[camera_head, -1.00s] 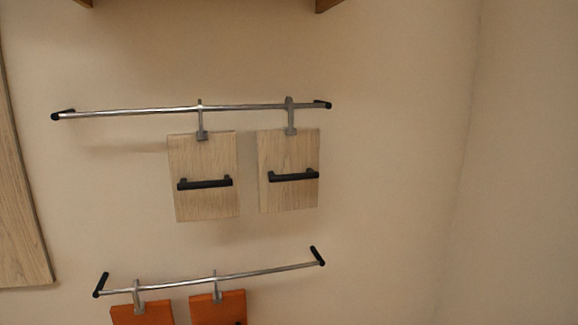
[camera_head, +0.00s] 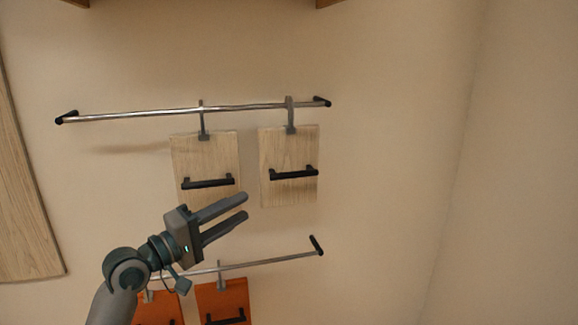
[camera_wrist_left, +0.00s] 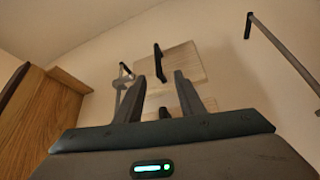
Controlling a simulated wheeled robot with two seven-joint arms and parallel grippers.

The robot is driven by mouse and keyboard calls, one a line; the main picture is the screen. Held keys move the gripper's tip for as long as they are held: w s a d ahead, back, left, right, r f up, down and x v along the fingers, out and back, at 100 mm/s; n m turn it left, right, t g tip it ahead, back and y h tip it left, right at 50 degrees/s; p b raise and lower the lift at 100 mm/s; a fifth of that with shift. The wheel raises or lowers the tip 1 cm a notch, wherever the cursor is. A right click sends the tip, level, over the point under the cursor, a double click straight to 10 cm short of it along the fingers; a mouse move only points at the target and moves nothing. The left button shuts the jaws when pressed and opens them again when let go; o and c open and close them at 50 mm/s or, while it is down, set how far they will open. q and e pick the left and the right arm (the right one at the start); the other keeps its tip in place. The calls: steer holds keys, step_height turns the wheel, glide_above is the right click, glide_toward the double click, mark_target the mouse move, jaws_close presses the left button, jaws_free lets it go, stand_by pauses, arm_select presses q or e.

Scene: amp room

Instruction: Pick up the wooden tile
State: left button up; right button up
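Two pale wooden tiles hang by grey hooks from the upper metal rail (camera_head: 150,114). The left wooden tile (camera_head: 205,155) and the right wooden tile (camera_head: 290,150) each have a black bar handle. My left gripper (camera_head: 244,207) is open and empty, in front of the wall below the left tile's handle, covering part of that tile's lower edge. In the left wrist view, a wooden tile (camera_wrist_left: 182,62) with its black handle shows beyond the open fingers, apart from them. Another tile is partly hidden between the fingers. My right gripper is not in view.
Orange tiles (camera_head: 222,298) hang from a lower rail (camera_head: 270,261), partly behind my left arm. A wooden panel (camera_head: 22,190) stands at the left edge. The wall to the right is bare.

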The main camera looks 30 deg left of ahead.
arm_select(q)
steer(key=shift+s+d+r, duration=0.15)
steer(key=shift+r, duration=0.25)
steer(key=p, duration=0.5)
glide_toward(293, 176)
steer(key=a+x, duration=0.1)
steer(key=x, duration=0.3)
steer(key=shift+w+d+f, duration=0.1)
steer(key=shift+w+d, duration=0.1)
steer(key=shift+d, duration=0.35)
